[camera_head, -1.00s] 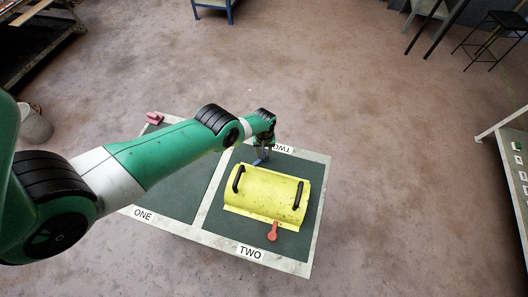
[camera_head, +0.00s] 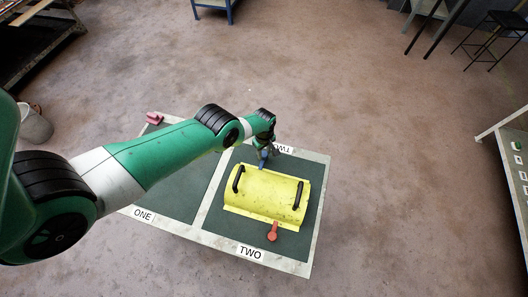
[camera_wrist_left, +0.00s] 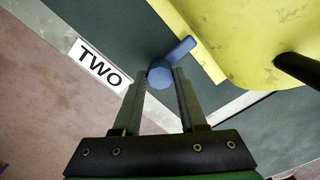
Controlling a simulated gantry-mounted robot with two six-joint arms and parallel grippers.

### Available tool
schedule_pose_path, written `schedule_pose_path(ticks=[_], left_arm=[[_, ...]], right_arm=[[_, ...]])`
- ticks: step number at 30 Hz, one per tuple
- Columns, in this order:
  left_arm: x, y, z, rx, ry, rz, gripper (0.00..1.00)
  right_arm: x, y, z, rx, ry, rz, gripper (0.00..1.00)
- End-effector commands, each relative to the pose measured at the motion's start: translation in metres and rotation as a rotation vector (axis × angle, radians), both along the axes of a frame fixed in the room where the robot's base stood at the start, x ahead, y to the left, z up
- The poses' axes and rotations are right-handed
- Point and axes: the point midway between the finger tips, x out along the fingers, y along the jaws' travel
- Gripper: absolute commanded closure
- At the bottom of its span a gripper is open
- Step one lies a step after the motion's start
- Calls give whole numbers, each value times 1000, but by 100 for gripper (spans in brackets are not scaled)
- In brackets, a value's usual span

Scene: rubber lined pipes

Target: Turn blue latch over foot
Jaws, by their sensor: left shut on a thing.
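A yellow half-round shell (camera_head: 265,190) with two black handles lies on the dark green mat in the area marked TWO. The blue latch (camera_head: 263,160) is at its far edge. In the left wrist view, the blue latch (camera_wrist_left: 160,76) has a round knob and a short arm. The arm's tip is right at the edge of the yellow foot (camera_wrist_left: 203,50); I cannot tell whether it overlaps it. My left gripper (camera_head: 264,151) is shut on the knob, which sits between both fingertips (camera_wrist_left: 160,80). My right gripper is not in view.
An orange-red latch (camera_head: 273,231) sits at the shell's near edge. A pink-red object (camera_head: 154,118) lies at the far edge of the area marked ONE. That area's mat (camera_head: 180,185) is otherwise clear where visible. A bench (camera_head: 515,165) stands at the right.

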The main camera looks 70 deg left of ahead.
Motion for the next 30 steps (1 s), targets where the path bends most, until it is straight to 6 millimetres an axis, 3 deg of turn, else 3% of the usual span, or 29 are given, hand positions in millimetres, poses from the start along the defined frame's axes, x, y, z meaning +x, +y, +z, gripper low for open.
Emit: schedule_pose_path(ticks=[11,12,16,25,30], left_arm=[[0,0,-1,0,-1,6,100],[0,0,-1,0,-1,6,53],[0,0,-1,0,0,5,30],[0,0,1,0,0,4,29],[0,0,14,0,-1,4,29]], right_arm=[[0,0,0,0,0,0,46],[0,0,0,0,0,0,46],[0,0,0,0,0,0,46],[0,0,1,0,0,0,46],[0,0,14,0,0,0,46]])
